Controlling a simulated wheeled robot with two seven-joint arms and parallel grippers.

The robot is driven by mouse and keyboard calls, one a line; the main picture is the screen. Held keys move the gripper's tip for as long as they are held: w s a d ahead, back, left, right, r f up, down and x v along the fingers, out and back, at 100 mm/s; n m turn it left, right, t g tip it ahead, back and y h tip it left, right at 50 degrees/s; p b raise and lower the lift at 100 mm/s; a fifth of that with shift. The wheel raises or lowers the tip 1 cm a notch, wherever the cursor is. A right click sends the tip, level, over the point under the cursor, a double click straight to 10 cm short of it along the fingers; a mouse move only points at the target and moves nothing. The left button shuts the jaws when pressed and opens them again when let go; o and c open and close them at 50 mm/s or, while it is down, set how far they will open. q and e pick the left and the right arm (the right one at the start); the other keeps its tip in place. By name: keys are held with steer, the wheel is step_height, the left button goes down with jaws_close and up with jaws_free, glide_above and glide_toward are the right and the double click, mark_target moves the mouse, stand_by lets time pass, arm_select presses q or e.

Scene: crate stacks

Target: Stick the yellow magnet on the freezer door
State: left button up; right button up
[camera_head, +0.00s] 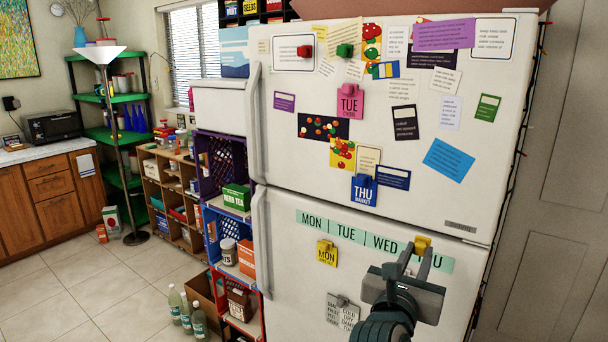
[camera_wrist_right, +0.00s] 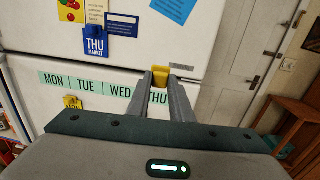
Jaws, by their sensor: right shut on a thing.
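The white fridge has an upper door (camera_head: 290,165) and a lower door (camera_head: 290,275) with a seam between them. My right gripper (camera_head: 417,254) is shut on a small yellow magnet (camera_head: 423,242), in front of the top of the lower door, by the day strip's right end. In the right wrist view the yellow magnet (camera_wrist_right: 160,76) sits between the two fingertips, just above the THU label. I cannot tell whether it touches the door. A yellow MON card (camera_head: 327,254) hangs on the lower door. My left gripper is not in view.
The day strip (camera_head: 345,233) runs along the lower door's top. A blue THU card (camera_head: 363,190), a pink TUE card (camera_head: 350,102) and several notes cover the upper door. Stacked crates (camera_head: 222,170) stand left of the fridge. The upper door's lower right is bare.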

arm_select(q)
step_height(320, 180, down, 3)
steer(key=b, duration=0.3)
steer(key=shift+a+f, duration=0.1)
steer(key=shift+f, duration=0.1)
arm_select(e)
steer(key=s+a+f+n+t+y, duration=0.1)
steer(key=s+f+n+y, duration=0.5)
steer(key=s+f, duration=1.2)
step_height(320, 180, down, 3)
steer(key=t+y, duration=0.1)
steer(key=y, duration=0.2)
steer(key=shift+s+a, duration=0.35)
steer(key=shift+a, duration=0.05)
steer(key=shift+r, duration=0.15)
